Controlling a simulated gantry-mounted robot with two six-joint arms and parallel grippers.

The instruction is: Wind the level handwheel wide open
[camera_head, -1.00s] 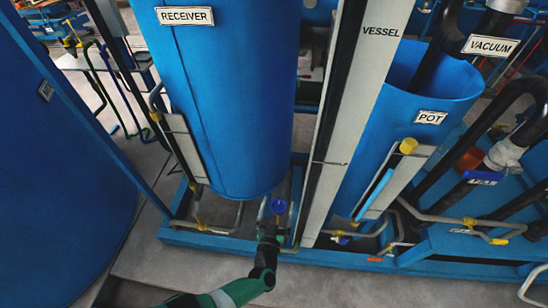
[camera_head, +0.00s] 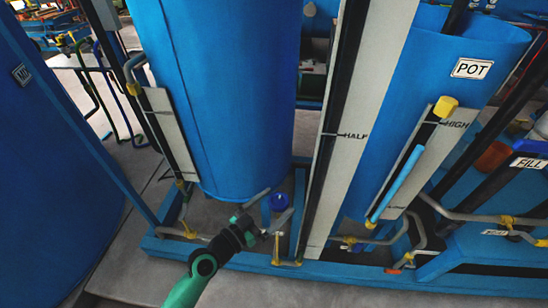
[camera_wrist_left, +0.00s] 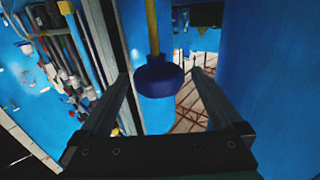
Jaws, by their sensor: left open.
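The level handwheel is a small dark blue knob (camera_head: 279,201) low in front of the tall blue tank. In the left wrist view the blue handwheel (camera_wrist_left: 158,78) sits on a yellow stem (camera_wrist_left: 152,28), between the finger ends. My left gripper (camera_head: 280,199) is open, with its fingers apart on either side of the handwheel. In the left wrist view a gap shows between the wheel and each finger of the left gripper (camera_wrist_left: 160,72), so neither seems to touch it. My right gripper is not in view.
The tall blue tank (camera_head: 225,90) rises right behind the wheel. A blue frame rail (camera_head: 330,275) and yellow-fitted pipes (camera_head: 287,262) run low in front. Grey floor is clear in front.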

